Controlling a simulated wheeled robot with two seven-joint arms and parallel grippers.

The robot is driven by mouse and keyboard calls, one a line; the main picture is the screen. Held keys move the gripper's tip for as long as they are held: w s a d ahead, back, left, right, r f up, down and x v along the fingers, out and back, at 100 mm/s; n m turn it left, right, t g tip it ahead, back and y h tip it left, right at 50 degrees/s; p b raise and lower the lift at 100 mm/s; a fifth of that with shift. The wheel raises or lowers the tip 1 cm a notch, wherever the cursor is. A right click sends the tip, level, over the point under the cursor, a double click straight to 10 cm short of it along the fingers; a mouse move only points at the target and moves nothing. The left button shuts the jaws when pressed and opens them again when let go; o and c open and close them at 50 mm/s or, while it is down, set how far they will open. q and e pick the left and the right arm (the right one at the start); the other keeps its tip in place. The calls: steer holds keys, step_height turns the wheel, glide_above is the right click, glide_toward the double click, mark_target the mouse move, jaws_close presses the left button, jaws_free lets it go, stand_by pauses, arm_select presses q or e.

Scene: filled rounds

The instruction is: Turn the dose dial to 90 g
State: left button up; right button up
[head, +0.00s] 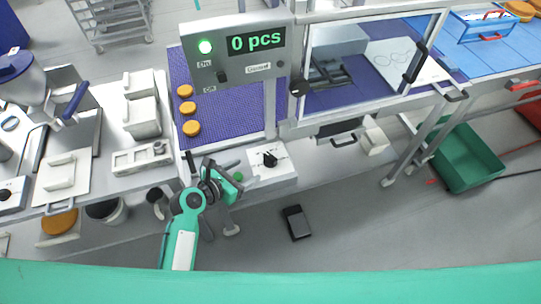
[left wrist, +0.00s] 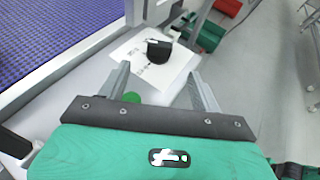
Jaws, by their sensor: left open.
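The dose dial (head: 270,158) is a black knob on a white plate at the front of the machine, right of my left gripper (head: 246,174). In the left wrist view the dial (left wrist: 158,51) sits just beyond and between the two grey fingertips. A green button (left wrist: 131,97) shows between the fingers, nearer the hand. My right gripper is in neither view.
The display panel (head: 230,55) reads "0 pcs" with a green lamp lit. Several orange rounds (head: 191,108) lie on the purple belt (head: 235,112) behind. A metal frame post stands beside the dial plate. A green crate (head: 465,160) stands on the floor at right.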

mark_target(268, 158)
arm_select(q)
steer(key=p+x, duration=0.2)
steer(key=x, duration=1)
steer(key=shift+w+d+f, duration=0.2)
steer(key=shift+w+f, duration=0.05)
steer(key=shift+c, duration=0.3)
steer(key=c, duration=0.9)
